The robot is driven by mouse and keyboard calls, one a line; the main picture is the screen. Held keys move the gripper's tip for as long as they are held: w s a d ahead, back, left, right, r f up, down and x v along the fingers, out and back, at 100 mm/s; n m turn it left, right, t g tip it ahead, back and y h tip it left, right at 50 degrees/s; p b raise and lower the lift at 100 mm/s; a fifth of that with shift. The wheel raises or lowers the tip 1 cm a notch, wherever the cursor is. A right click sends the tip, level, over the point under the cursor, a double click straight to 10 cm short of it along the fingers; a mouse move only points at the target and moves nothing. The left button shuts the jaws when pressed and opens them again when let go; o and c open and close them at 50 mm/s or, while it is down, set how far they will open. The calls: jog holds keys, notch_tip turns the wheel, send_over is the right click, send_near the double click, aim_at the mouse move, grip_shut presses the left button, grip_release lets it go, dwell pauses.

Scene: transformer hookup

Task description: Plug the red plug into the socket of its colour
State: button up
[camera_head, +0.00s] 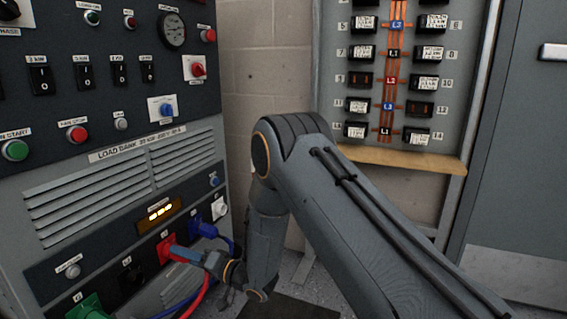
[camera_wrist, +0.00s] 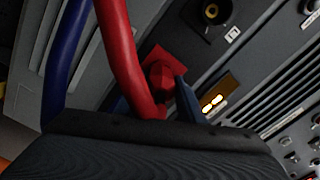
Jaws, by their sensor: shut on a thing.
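The red socket (camera_head: 166,246) is in the lower row of the load bank panel; its square red plate also shows in the wrist view (camera_wrist: 183,72). My gripper (camera_head: 184,254) is shut on the red plug (camera_wrist: 160,74), right in front of this socket. The plug lines up with the socket's face and seems to meet it, but how deep it sits is hidden by my fingers. The red cable (camera_wrist: 118,45) bends away from the plug; in the head view it hangs below my gripper.
A blue plug with its cable (camera_head: 206,229) sits close on the right. A black socket (camera_head: 131,277) and a green one (camera_head: 88,307) are on the left, a white one (camera_head: 219,208) on the right. A breaker board (camera_head: 395,80) hangs on the back wall.

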jog(key=shift+m, duration=0.5)
jog(key=o, duration=1.4)
jog(key=shift+c, duration=0.2)
jog(key=shift+p+v, duration=1.3)
jog(key=shift+v, duration=1.2)
jog(key=shift+d, duration=0.1)
jog(key=p+v, duration=0.2)
jog(key=v, duration=0.5)
jog(key=shift+s+d, duration=0.25)
jog(key=shift+d, duration=0.05)
